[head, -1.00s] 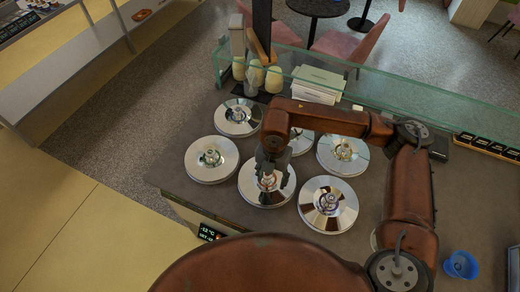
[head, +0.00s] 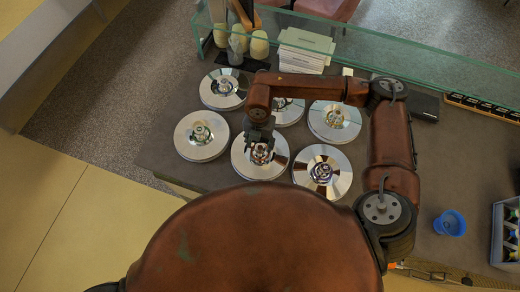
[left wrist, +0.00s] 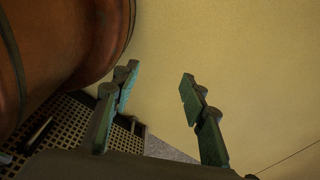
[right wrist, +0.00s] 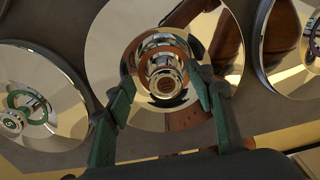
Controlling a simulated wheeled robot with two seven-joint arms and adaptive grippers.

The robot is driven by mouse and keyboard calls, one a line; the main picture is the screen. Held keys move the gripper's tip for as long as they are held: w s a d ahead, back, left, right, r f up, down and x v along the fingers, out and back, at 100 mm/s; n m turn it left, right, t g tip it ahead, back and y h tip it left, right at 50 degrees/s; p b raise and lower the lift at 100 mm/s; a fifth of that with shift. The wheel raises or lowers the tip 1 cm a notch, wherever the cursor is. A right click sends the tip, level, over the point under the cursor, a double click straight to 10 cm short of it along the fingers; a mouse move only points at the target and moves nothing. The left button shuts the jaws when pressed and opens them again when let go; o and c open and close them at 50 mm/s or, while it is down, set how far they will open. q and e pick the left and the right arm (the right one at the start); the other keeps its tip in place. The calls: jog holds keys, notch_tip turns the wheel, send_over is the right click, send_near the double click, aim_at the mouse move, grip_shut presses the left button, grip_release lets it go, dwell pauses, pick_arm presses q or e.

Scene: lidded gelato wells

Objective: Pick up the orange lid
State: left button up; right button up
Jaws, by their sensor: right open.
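Several round mirror-like lids with centre knobs sit in two rows on the counter. My right gripper (head: 260,136) is open over the front middle lid (head: 246,168). In the right wrist view this lid (right wrist: 105,45) has a knob (right wrist: 165,78) with a brown-orange top, lying between the open fingers (right wrist: 163,84); I cannot tell whether they touch it. A green-ringed lid (right wrist: 62,85) is left of it. Reflections make the other lids' colours hard to tell. My left gripper (left wrist: 160,84) is open and empty above the floor, outside the head view.
Lids crowd the right gripper: front left (head: 185,147), front right (head: 340,178), back right (head: 318,128). A glass screen (head: 410,80) runs behind them. A blue cup (head: 450,223) and a grey crate (head: 498,235) stand at the right.

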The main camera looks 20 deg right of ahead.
jog(key=shift+s+d+r, duration=0.1)
jog(key=shift+s, duration=0.4)
jog(key=shift+s+r, duration=0.1)
jog(key=shift+s, duration=0.05)
jog(key=shift+c, duration=0.3)
jog(key=shift+w, duration=0.35)
jog(key=c, duration=0.5)
jog(key=shift+s, duration=0.2)
jog(key=c, duration=0.4)
jog(key=shift+w, duration=0.15)
jog(key=c, duration=0.3)
pick_arm(q)
jog(key=shift+w, duration=0.85)
pick_arm(e)
grip_shut()
